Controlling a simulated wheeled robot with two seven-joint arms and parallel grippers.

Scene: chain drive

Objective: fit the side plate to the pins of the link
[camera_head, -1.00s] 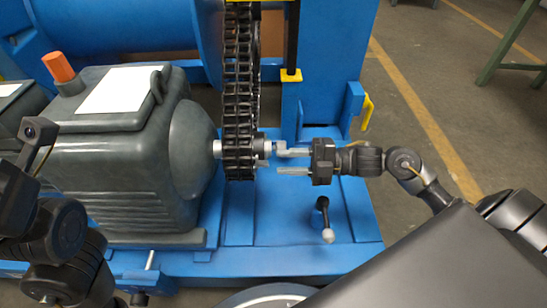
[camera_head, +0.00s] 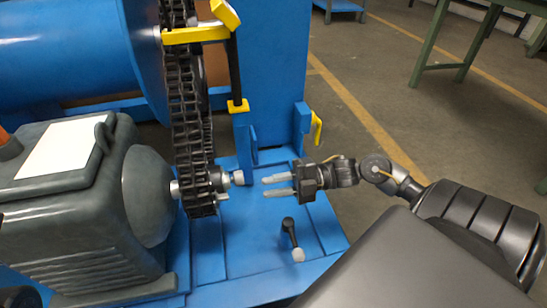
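The black roller chain (camera_head: 190,110) runs down over the sprocket on the motor's shaft. At its lower right, small metal ends (camera_head: 224,197) stick out near the shaft end; I cannot tell whether they are the link's pins. I cannot make out the side plate. My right gripper (camera_head: 266,188) points left toward the chain. Its two pale fingers are apart with nothing visible between them, and its tips are a short gap to the right of the shaft end (camera_head: 238,178). My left gripper is out of view.
The grey motor (camera_head: 75,215) fills the lower left. A blue upright (camera_head: 271,80) and a yellow handle (camera_head: 317,127) stand behind. Open floor lies right, before a green bench (camera_head: 430,50).

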